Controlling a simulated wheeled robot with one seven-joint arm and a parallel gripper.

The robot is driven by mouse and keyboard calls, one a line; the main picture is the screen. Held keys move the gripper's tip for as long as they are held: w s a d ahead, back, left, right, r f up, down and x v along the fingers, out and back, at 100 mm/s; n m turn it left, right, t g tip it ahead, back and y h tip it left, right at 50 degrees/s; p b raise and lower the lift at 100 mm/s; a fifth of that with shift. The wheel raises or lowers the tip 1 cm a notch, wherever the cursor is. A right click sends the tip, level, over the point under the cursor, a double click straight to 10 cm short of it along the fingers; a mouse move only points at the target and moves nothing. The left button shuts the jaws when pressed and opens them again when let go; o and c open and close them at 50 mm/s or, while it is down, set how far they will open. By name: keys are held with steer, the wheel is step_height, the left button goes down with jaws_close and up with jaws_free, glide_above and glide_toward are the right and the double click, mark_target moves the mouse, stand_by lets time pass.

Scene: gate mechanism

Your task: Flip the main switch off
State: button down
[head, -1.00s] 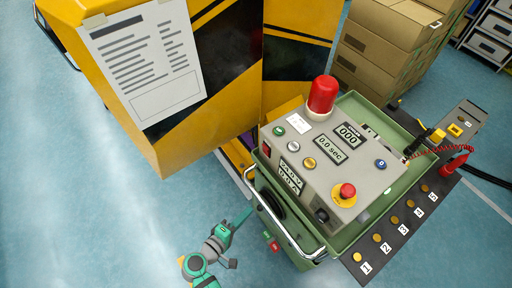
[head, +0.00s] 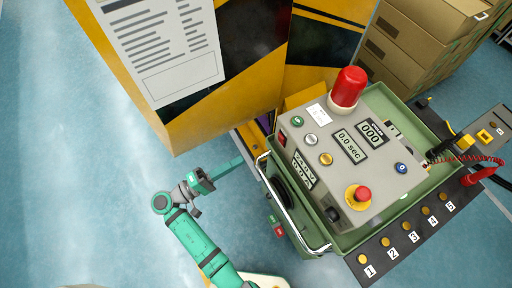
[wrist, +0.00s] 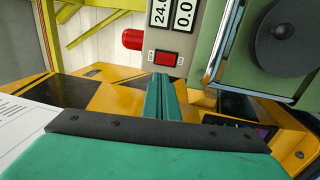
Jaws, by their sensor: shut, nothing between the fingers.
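The main switch is a red rocker on the narrow side face of the grey control box. In the head view the switch (head: 282,139) is near the box's left corner, beside two small displays. In the wrist view the switch (wrist: 168,57) lies straight beyond the fingertips, with a small label beside it. My teal gripper (head: 240,160) is shut and empty, left of the box and pointing toward it. In the wrist view the closed fingers (wrist: 159,77) point at the switch face and look apart from it. The rocker's exact tilt is too small to tell.
A green cart (head: 330,236) with a metal handle rail (head: 290,221) carries the box. A yellow and black cabinet (head: 175,125) with a paper sheet stands close behind my gripper. A red beacon (head: 348,86) and a red emergency button (head: 362,194) are on the box top. Floor at left is clear.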

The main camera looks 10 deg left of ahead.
mark_target(280, 137)
steer(key=x, duration=1.3)
steer(key=shift+w+d, duration=0.15)
steer(key=shift+d, duration=0.1)
steer(key=shift+a, duration=0.1)
